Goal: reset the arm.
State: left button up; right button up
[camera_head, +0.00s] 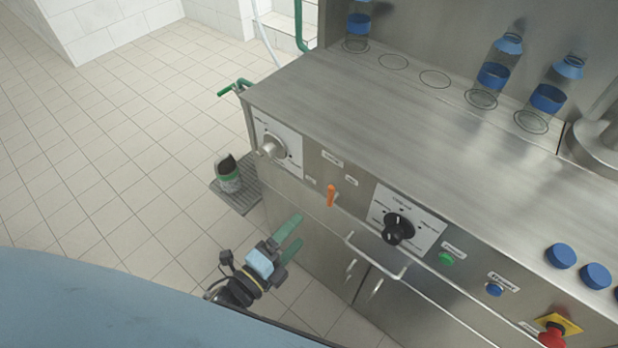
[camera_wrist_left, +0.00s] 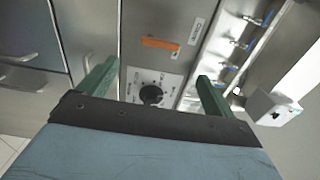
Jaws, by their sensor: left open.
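My left gripper (camera_head: 291,237) is low in front of the steel machine (camera_head: 400,90), left of the handle bar. Its two green fingers are apart with nothing between them. In the left wrist view the open fingers (camera_wrist_left: 155,85) frame a black knob (camera_wrist_left: 151,94) on a white dial plate, with an orange lever (camera_wrist_left: 160,43) above it. The fingers look apart from the panel. My right gripper is not seen in either view.
A cup with a green band (camera_head: 228,175) stands on a grated tray (camera_head: 240,198) at the machine's left side. A handle bar (camera_head: 375,258) juts from the front. Bottles with blue caps (camera_head: 493,72) stand on top. An emergency stop (camera_head: 552,335) is at right. The tiled floor at left is clear.

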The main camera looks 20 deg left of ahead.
pick_arm(q)
jog(key=s+a+f+n+g+y, duration=0.2)
jog(key=s+f+n+g, duration=0.3)
jog(key=f, duration=0.8)
jog(key=s+a+f+n+g+y, duration=0.25)
jog(key=s+f+n, duration=0.3)
jog(key=f, duration=0.65)
jog(key=s+a+f+n+g, duration=0.1)
jog(key=s+f+n+g, duration=0.1)
jog(key=s, duration=0.4)
jog(key=s+a+f+n+g+y, duration=0.1)
jog(key=s+a+f+n+g, duration=0.1)
jog(key=s, duration=0.5)
jog(key=s+a+f+n+g, duration=0.2)
jog(key=s+f+n+g, duration=0.2)
jog(key=s+f+n, duration=0.1)
notch_tip(320, 180, down, 3)
jog(key=shift+s+a+r+y, duration=0.15)
jog(key=shift+s+a+y, duration=0.15)
jog(key=shift+s, duration=0.4)
jog(key=shift+g, duration=0.25)
jog(key=shift+c, duration=0.3)
